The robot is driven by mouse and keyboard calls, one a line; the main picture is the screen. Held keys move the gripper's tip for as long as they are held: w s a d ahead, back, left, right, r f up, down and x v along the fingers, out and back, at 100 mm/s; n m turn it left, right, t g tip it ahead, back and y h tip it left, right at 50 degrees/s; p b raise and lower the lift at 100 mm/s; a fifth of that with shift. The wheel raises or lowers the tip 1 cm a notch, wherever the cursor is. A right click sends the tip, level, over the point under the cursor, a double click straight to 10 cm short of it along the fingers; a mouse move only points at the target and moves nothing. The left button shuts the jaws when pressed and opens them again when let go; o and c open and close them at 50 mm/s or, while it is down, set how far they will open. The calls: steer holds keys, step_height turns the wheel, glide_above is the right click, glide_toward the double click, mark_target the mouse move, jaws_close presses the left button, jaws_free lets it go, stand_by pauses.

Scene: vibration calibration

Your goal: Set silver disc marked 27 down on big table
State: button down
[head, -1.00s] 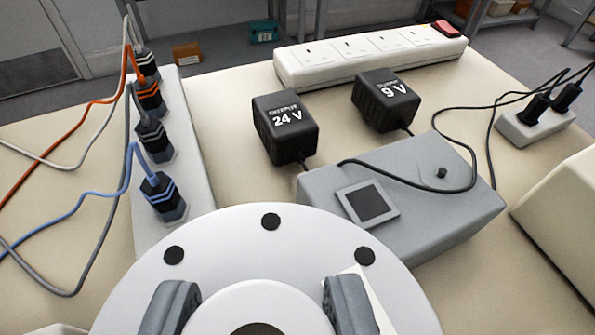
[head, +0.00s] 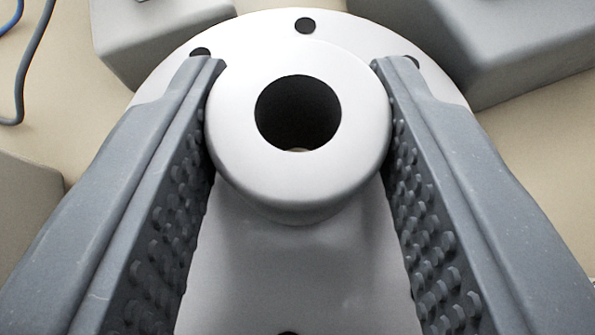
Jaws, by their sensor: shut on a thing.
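The silver disc (head: 255,38) fills the middle of the head view. It has a wide flange with black holes and a raised round hub with a dark centre hole. Its 27 mark does not show. My gripper (head: 298,68) is shut on the hub, one grey studded finger on each side. The fingers hide parts of the flange. The big table (head: 60,95) shows as a beige top around the disc. I cannot tell whether the disc touches it.
A grey block (head: 135,35) is at the upper left and a grey box (head: 490,45) at the upper right, both close beyond the flange. Another grey edge (head: 25,205) is at the left. A grey cable (head: 28,75) lies at the upper left.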

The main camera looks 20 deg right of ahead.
step_height(320, 180, down, 3)
steer(key=shift+b, duration=0.4)
steer(key=shift+r, duration=0.1)
steer(key=c, duration=0.9)
jaws_free()
steer(key=shift+c, duration=0.2)
steer(key=p+v, duration=0.2)
steer(key=v, duration=1)
